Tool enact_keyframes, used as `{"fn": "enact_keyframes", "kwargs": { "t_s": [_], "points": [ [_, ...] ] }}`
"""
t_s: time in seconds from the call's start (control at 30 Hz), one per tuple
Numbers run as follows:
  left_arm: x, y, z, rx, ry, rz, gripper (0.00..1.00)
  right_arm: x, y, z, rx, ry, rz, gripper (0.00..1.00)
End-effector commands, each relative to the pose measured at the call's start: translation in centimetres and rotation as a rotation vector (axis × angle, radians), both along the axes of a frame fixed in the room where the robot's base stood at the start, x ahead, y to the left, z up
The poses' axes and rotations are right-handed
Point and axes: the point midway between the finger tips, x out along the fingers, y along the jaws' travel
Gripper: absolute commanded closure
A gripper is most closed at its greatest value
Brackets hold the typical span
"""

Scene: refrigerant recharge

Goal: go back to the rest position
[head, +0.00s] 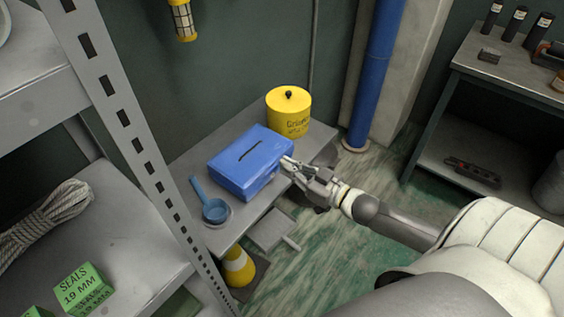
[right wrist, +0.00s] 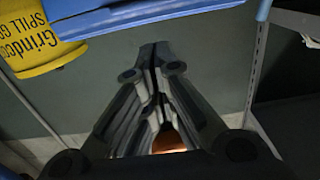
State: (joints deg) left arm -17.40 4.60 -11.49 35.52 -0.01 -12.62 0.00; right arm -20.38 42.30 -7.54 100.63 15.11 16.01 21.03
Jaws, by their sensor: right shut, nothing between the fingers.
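My right gripper (head: 288,161) is in the middle of the head view, its fingertips close to the right side of a blue box (head: 238,172) with a slot in its lid. In the right wrist view the two fingers (right wrist: 155,52) are together and hold nothing. The blue box (right wrist: 140,14) crosses the top of that view, just beyond the fingertips. I cannot tell whether the tips touch it. My left gripper is not in view.
The box stands on a grey bench (head: 318,150) with a yellow canister (head: 288,112) and a blue ladle (head: 212,206). A metal shelf (head: 120,225) stands left, with rope and green boxes. A blue pipe (head: 374,75) rises behind. A dark table (head: 480,60) stands right. Green floor (head: 330,255) is open in front.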

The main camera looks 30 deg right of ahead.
Motion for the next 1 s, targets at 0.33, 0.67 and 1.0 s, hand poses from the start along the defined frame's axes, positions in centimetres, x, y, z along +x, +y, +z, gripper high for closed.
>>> {"fn": "enact_keyframes", "kwargs": {
  "t_s": [0.33, 0.67, 1.0],
  "points": [
    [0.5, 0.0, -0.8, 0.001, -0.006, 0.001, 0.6, -4.8, -1.7, -1.7, 0.0, -0.003, 0.0, 1.0],
    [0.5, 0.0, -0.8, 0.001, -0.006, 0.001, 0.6, -5.7, -2.1, -1.9, 0.0, -0.008, 0.001, 1.0],
    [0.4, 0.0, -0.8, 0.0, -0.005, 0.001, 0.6, -7.6, -6.0, -13.5, -0.091, 0.214, -0.161, 1.0]
  ]
}}
